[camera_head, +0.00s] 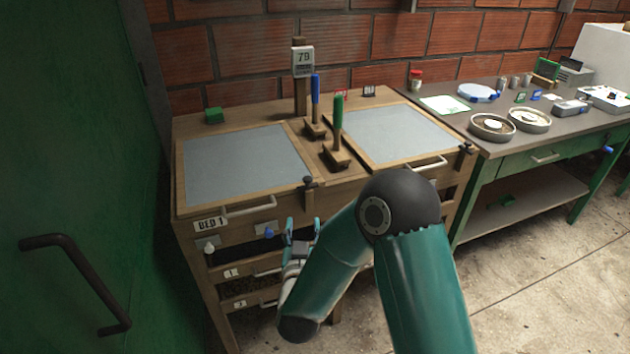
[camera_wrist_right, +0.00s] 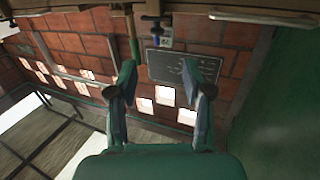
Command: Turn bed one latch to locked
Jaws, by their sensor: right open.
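Bed one (camera_head: 242,166), with a grey panel in a wooden frame, carries the label BED 1 (camera_head: 210,224) on its front. A small dark knob, which looks like its latch (camera_head: 308,182), sits at the front right corner; I cannot tell its locked or unlocked position. My right gripper (camera_head: 302,228) is open and empty, in front of the bench below this knob. In the right wrist view, the gripper (camera_wrist_right: 165,72) has its fingers spread, and a dark knob (camera_wrist_right: 155,30) shows beyond and between them. My left gripper is not in view.
A second bed (camera_head: 395,135) has its own dark knob (camera_head: 465,148) at the front right. Blue (camera_head: 315,88) and green (camera_head: 338,112) handles stand between the beds. A bar handle (camera_head: 248,208) juts from bed one's front. A green door (camera_head: 85,170) stands close on the left.

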